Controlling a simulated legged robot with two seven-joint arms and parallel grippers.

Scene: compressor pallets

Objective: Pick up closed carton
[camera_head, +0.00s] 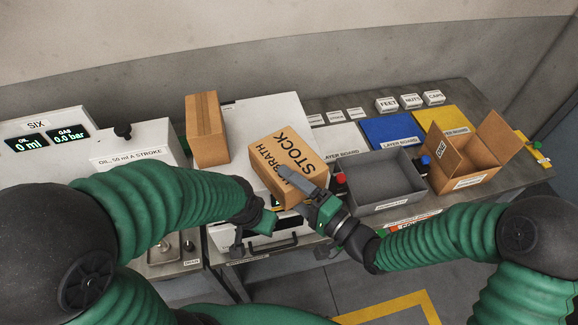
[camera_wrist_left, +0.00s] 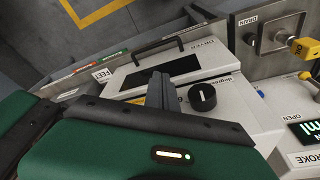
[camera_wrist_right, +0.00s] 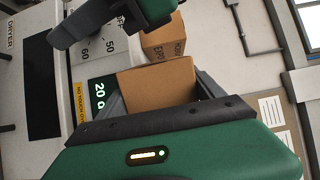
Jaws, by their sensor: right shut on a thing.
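A closed brown carton (camera_head: 292,150) printed "McGrath STOCK" sits at an angle at the dryer's front. I cannot tell whether it touches the dryer. My right gripper (camera_head: 308,186) is shut on it. In the right wrist view the carton (camera_wrist_right: 156,92) lies between the two fingers of my right gripper (camera_wrist_right: 160,100). My left gripper (camera_head: 266,216) is close by on the left, in front of the dryer. In the left wrist view its fingers (camera_wrist_left: 160,90) are together with nothing seen between them. A second closed carton (camera_head: 207,130) stands further left; it also shows in the right wrist view (camera_wrist_right: 168,42).
The white dryer (camera_head: 240,120) is behind and under the held carton. To the right are a grey tray (camera_head: 385,200), an open carton (camera_head: 468,160), a blue layer board (camera_head: 392,132) and a yellow one (camera_head: 442,118). A white oil and gas unit (camera_head: 130,150) stands at left.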

